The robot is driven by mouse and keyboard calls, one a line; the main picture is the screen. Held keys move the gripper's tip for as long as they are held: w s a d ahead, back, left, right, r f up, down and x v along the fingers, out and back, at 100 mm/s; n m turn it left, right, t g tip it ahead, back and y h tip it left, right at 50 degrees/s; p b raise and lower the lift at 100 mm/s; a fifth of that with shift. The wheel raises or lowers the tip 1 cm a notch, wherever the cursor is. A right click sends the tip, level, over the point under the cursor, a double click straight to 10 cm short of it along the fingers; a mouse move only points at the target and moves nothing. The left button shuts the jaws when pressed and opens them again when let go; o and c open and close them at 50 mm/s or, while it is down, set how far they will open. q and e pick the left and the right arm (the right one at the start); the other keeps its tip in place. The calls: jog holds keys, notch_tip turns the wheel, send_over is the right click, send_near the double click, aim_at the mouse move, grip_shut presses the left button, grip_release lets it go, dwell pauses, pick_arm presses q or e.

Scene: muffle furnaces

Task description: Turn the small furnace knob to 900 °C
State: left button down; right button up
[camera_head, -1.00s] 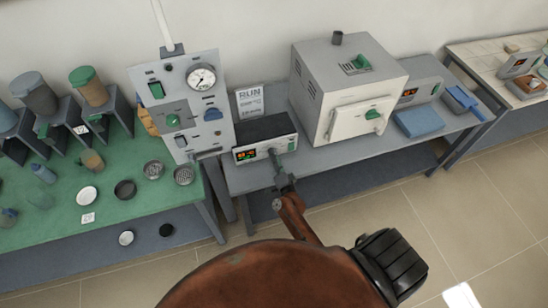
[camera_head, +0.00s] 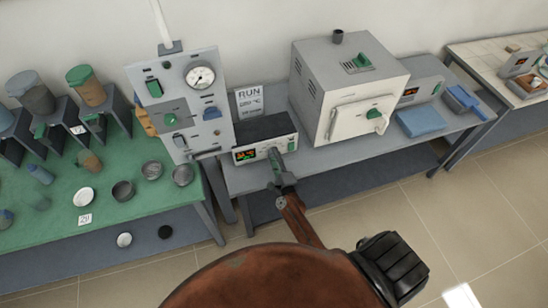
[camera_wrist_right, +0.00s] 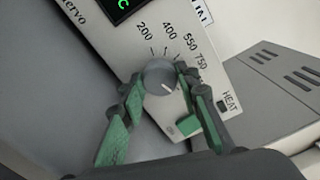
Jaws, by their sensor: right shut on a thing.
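The control unit (camera_head: 262,130) is a low box with a dark top and pale front, on the grey bench. Its front has a lit display (camera_head: 245,155). The grey round knob (camera_wrist_right: 159,77) sits on this panel in the right wrist view, with a white mark toward its lower right. Printed values 200, 400, 550 and 750 fan above and right of it; no 900 is visible. My right gripper (camera_head: 276,158) reaches the panel from below. In the wrist view its green-grey fingers (camera_wrist_right: 160,82) are shut on the knob from both sides. My left gripper is not in view.
A large white furnace (camera_head: 350,95) stands right of the unit, with a blue block (camera_head: 420,121) beyond it. A gauge panel (camera_head: 178,100) stands to the left. A RUN sign (camera_head: 249,101) stands behind the unit. The green table (camera_head: 60,222) at left holds dishes and jars.

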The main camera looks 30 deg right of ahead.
jog(key=shift+f, duration=0.1)
dwell(0.3)
jog(key=o, duration=1.2)
jog(key=shift+c, duration=0.2)
jog(key=v, duration=1.2)
